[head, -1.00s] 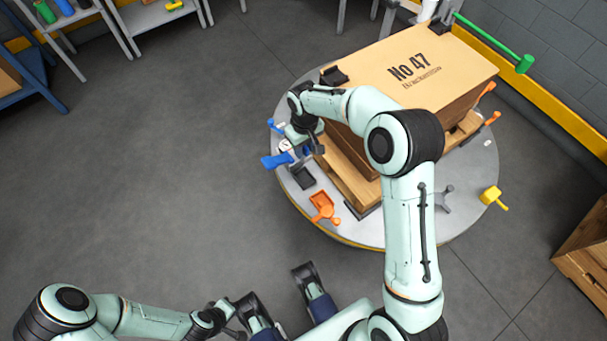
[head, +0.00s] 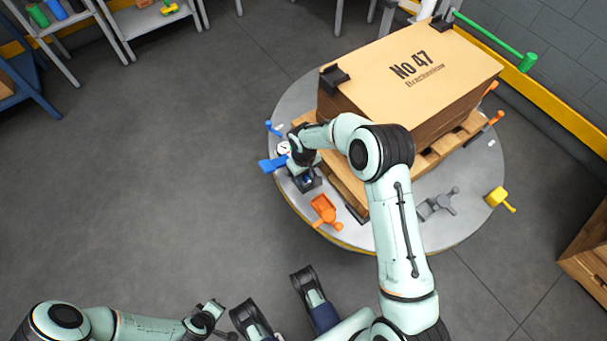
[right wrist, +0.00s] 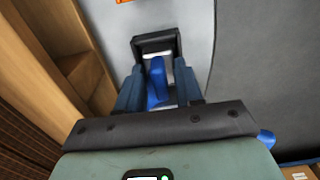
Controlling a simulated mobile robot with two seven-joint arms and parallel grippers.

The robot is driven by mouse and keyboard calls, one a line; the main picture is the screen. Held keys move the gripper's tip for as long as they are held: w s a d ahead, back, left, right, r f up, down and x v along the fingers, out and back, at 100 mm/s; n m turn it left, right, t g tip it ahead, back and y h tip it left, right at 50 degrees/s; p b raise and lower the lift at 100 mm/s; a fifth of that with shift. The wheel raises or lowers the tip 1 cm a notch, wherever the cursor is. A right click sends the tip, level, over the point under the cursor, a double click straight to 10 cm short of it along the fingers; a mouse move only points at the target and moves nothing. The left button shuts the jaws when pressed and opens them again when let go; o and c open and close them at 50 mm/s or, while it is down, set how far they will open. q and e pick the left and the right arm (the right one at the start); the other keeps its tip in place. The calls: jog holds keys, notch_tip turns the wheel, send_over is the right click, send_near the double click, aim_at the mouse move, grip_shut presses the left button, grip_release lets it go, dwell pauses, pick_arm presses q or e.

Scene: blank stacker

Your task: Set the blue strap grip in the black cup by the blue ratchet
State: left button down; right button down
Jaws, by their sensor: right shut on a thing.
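The blue strap grip (right wrist: 157,82) is upright between the fingers of my right gripper (right wrist: 158,68) in the right wrist view. The gripper is shut on it. The black cup (right wrist: 156,43) is right at the fingertips, and the grip's end overlaps its opening; how deep it sits is hidden. In the head view the right gripper (head: 305,172) is over the black cup (head: 307,186), with a little blue showing there. The blue ratchet (head: 271,165) lies beside the cup, to its left. My left gripper (head: 215,318) is low, far from the table; its fingers are unclear.
A round grey table (head: 450,230) carries a large cardboard box (head: 400,75) on a wooden pallet (head: 345,185). An orange scoop-like piece (head: 324,210), a grey fitting (head: 440,203) and a yellow piece (head: 498,198) lie along the rim. The floor to the left is clear.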

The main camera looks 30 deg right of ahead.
jog(key=shift+f, duration=0.1)
jog(key=c, duration=0.7)
grip_release()
jog(key=shift+c, duration=0.2)
pick_arm(q)
jog(key=shift+w, duration=0.1)
pick_arm(e)
jog(key=shift+r, duration=0.4)
pick_arm(q)
jog(key=shift+g+h, duration=0.4)
jog(key=shift+g, duration=0.3)
jog(key=s+r+p, duration=0.1)
jog(key=s+d+r, duration=0.1)
jog(key=s, duration=0.1)
jog(key=s+d+r+p, duration=0.1)
jog(key=shift+s+p, duration=0.15)
jog(key=shift+p, duration=0.15)
pick_arm(e)
notch_tip(320, 180, up, 12)
jog(key=shift+f, duration=0.2)
